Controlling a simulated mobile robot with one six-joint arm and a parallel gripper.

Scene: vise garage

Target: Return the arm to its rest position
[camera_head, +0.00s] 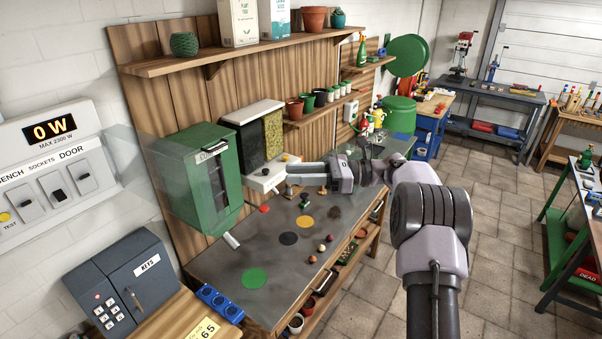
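My arm (432,215) rises at the right of centre and reaches left over the grey bench top (215,265). My gripper (292,182) is at the far left end of the arm, above the back of the bench, beside a white box with a dispenser. The arm is stretched out, not folded.
A green cabinet (200,180) stands left of my gripper. Wooden shelves with pots (313,20) hang above. Small balls and coloured discs (255,278) lie on the bench. A grey key safe (125,280) is at lower left. The tiled floor (500,220) at right is open.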

